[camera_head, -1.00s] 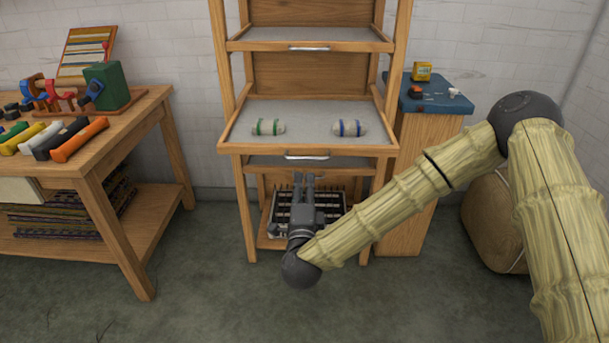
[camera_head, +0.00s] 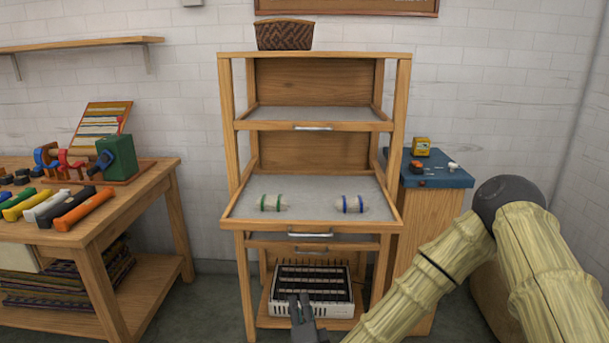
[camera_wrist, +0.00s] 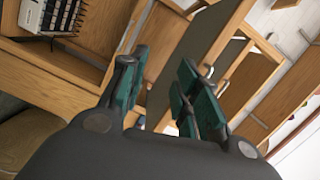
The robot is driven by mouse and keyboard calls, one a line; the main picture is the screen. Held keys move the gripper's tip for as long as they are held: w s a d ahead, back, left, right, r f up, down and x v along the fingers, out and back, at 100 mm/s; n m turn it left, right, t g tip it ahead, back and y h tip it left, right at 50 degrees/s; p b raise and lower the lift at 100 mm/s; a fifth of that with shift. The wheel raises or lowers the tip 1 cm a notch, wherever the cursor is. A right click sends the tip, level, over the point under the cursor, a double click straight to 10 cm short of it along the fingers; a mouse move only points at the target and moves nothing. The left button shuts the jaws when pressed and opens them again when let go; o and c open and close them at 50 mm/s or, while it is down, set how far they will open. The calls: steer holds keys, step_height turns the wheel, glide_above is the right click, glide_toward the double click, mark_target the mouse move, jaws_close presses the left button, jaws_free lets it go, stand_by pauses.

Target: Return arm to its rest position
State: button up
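My gripper (camera_head: 301,306) is low in front of the shelf unit in the head view, its fingers pointing up the picture. It overlaps the front of a white tray with dark slots (camera_head: 335,305) on the bottom shelf; whether they touch I cannot tell. In the wrist view my gripper (camera_wrist: 157,85) has its teal-padded fingers spread apart with nothing between them. My arm reaches in from the lower right; its lower part is cut off by the frame edge.
The wooden shelf unit (camera_head: 228,150) holds a green-banded skein (camera_head: 272,203) and a blue-banded skein (camera_head: 351,204) on a pulled-out shelf. A workbench (camera_head: 176,170) with colored skeins stands left. A blue-topped cabinet (camera_head: 445,179) stands right. A basket (camera_head: 284,35) sits on top.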

steer(key=s+d+f+n+g+y, duration=0.1)
steer(key=s+d+f+n+g, duration=0.3)
steer(key=s+f, duration=0.65)
steer(key=s+d+f+n+g, duration=0.3)
steer(key=s+f+n+g, duration=0.3)
steer(key=f, duration=0.7)
steer(key=s+d+f+n+g+h, duration=0.1)
steer(key=s+d+f+g, duration=0.1)
steer(key=s+d+f, duration=0.3)
steer(key=s+d+g, duration=0.1)
steer(key=s+d, duration=0.1)
steer(key=s, duration=0.4)
steer(key=s+d+f+n+g+h, duration=0.2)
steer(key=s+d+g, duration=0.2)
steer(key=s+d, duration=0.6)
step_height(320, 180, up, 15)
steer(key=p, duration=1.4)
steer(key=shift+s+a+p, duration=0.3)
steer(key=shift+s+a, duration=0.05)
steer(key=shift+s, duration=0.1)
